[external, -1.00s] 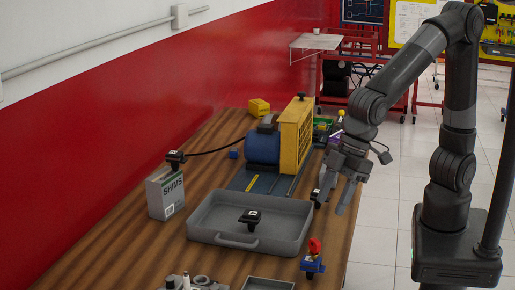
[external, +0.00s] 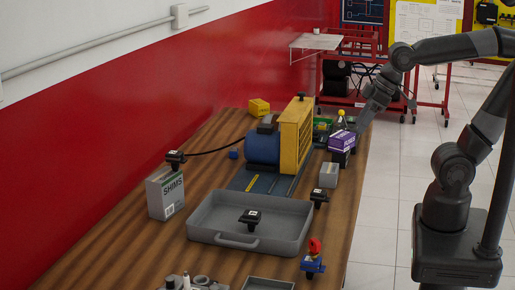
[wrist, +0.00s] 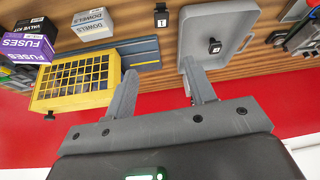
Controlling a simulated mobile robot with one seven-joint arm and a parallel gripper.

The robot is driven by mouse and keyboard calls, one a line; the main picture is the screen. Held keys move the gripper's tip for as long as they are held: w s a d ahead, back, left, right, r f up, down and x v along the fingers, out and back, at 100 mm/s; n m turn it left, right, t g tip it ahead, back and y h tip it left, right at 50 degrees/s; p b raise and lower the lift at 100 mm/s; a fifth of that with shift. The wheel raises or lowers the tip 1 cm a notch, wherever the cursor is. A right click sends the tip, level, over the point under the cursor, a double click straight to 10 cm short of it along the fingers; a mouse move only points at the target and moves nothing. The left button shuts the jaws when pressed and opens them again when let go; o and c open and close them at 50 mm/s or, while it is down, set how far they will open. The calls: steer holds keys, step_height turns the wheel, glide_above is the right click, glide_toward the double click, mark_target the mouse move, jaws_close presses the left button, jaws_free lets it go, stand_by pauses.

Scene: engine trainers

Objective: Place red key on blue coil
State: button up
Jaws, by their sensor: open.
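A small red piece (external: 315,246) stands upright on a blue block (external: 312,265) near the table's front right edge in the external view; they look like the red key and blue coil, but are too small to be sure. The red piece seems to touch the block's top. My gripper (external: 364,121) is at the table's far right side, well behind them, beside a purple fuses box (external: 342,141). In the wrist view my gripper (wrist: 160,88) has its two fingers apart with nothing between them. I cannot make out the red piece or blue block there.
A grey tray (external: 204,223) holding a black labelled piece (external: 250,217) is mid-table. Behind it stand a blue motor (external: 262,149) and yellow guard (external: 297,135). A shims box (external: 165,194) is left, a grey box (external: 329,175) right. The yellow guard also shows in the wrist view (wrist: 75,98).

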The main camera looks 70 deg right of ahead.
steer(key=shift+m+h, duration=0.3)
steer(key=shift+m, duration=0.4)
steer(key=s+d, duration=0.1)
steer(key=d, duration=0.1)
steer(key=s+d, duration=0.2)
steer(key=shift+s+f, duration=0.2)
steer(key=shift+s, duration=0.05)
stand_by(0.4)
